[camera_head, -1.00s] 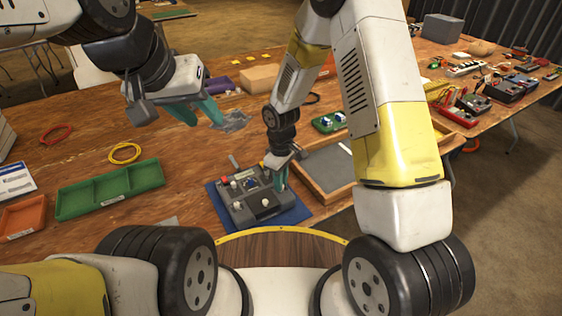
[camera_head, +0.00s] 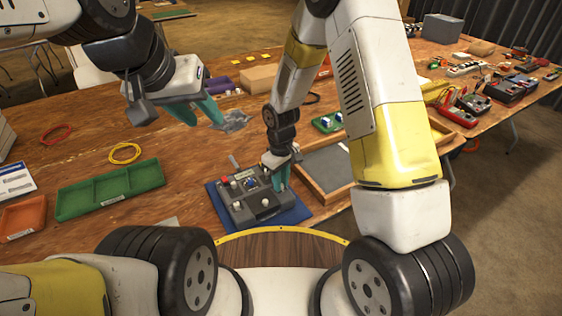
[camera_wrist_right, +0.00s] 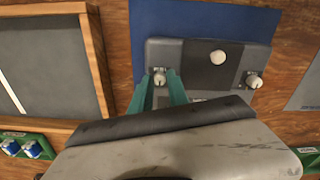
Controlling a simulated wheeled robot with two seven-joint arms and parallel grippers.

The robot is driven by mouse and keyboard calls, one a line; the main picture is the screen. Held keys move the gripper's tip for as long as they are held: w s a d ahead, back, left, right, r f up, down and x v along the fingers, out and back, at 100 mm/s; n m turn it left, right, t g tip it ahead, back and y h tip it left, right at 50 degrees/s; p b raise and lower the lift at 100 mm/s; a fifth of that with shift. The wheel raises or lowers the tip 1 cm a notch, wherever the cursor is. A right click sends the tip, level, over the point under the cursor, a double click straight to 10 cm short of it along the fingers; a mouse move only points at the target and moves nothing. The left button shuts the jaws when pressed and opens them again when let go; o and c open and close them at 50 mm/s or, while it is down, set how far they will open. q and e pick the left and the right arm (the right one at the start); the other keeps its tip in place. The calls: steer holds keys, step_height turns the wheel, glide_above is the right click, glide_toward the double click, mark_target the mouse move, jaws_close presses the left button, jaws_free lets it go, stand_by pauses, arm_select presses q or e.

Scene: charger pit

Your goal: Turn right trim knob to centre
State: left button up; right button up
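The grey control box (camera_head: 250,214) sits on a blue mat (camera_head: 292,214) near the table's front edge. In the right wrist view, the right trim knob (camera_wrist_right: 160,77) is a small pale knob on the box (camera_wrist_right: 196,80). My right gripper (camera_wrist_right: 159,82) points down with its two green fingertips either side of this knob; whether they touch it is unclear. In the head view my right gripper (camera_head: 280,184) hides the knob. Another similar knob (camera_wrist_right: 254,80) and a round white knob (camera_wrist_right: 217,57) stand clear of the fingers. My left gripper (camera_head: 205,112) is open and empty above the table.
A wooden-rimmed tray (camera_head: 310,184) lies just right of the box. A green compartment tray (camera_head: 110,190) and an orange bin (camera_head: 23,216) lie to the left. A yellow cable coil (camera_head: 125,153) lies behind the green tray. Electrical devices crowd the far right.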

steer(key=shift+o, duration=1.2)
steer(key=shift+r, duration=3.9)
steer(key=s+d+r+m+t, duration=0.1)
steer(key=s+d+r, duration=0.15)
steer(key=r, duration=0.35)
steer(key=s+d+r+m+t+y, duration=0.1)
steer(key=d+r+m, duration=0.15)
steer(key=r, duration=0.35)
steer(key=s+d+r+m+t, duration=0.1)
steer(key=s+d+r, duration=0.1)
steer(key=d+r, duration=0.3)
steer(key=s+d+r+m+t+y, duration=0.1)
steer(key=s+d+r+m+t, duration=0.2)
steer(key=s+r, duration=0.7)
steer(key=shift+s+d+m, duration=0.45)
steer(key=shift+s+d, duration=0.2)
steer(key=shift+s, duration=0.15)
